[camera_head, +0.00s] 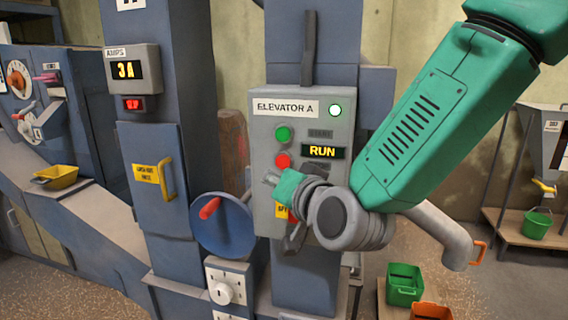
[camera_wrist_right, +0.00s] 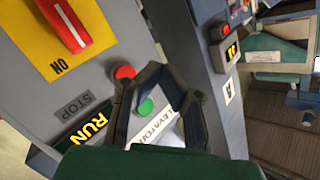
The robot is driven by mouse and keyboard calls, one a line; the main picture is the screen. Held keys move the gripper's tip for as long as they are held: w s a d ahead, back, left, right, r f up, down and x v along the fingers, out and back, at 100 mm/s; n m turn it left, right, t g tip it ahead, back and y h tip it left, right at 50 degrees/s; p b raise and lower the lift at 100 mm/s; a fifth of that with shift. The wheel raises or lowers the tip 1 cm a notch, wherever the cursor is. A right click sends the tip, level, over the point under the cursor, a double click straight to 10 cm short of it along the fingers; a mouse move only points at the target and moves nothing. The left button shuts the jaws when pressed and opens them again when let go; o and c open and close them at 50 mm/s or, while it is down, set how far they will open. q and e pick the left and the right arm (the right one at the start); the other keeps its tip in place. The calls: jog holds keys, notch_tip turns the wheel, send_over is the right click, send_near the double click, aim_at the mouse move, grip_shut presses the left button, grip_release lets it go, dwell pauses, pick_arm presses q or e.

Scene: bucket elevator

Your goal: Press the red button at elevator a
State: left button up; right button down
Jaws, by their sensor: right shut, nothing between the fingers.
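The grey Elevator A panel (camera_head: 262,120) faces me in the head view. Its red button (camera_head: 282,161) sits below the green button (camera_head: 282,134), beside a display reading RUN. My right gripper (camera_head: 271,179) is shut and empty, just below and left of the red button in the head view. In the right wrist view the red button (camera_wrist_right: 124,72) shows beside the dark fingers (camera_wrist_right: 165,76), and the green button (camera_wrist_right: 145,107) shows between them. I see no clear contact with the red button. My left gripper is in neither view.
A red-handled switch on a yellow plate (camera_wrist_right: 60,30) is low on the same panel, partly hidden by my wrist in the head view. A blue disc with a red handle (camera_head: 222,225) stands left of the gripper. An amps meter (camera_head: 130,70) is further left.

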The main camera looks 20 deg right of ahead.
aim_at(279, 168)
jog(key=w, duration=0.1)
jog(key=w+d, duration=0.2)
jog(key=w, duration=0.1)
jog(key=shift+w+d, duration=0.1)
jog(key=shift+d, duration=0.25)
jog(key=shift+a, duration=0.2)
dwell(0.3)
jog(key=shift+d, duration=0.1)
dwell(0.3)
jog(key=shift+w, duration=0.15)
jog(key=shift+w+d+r, duration=0.1)
jog(key=shift+w+d, duration=0.1)
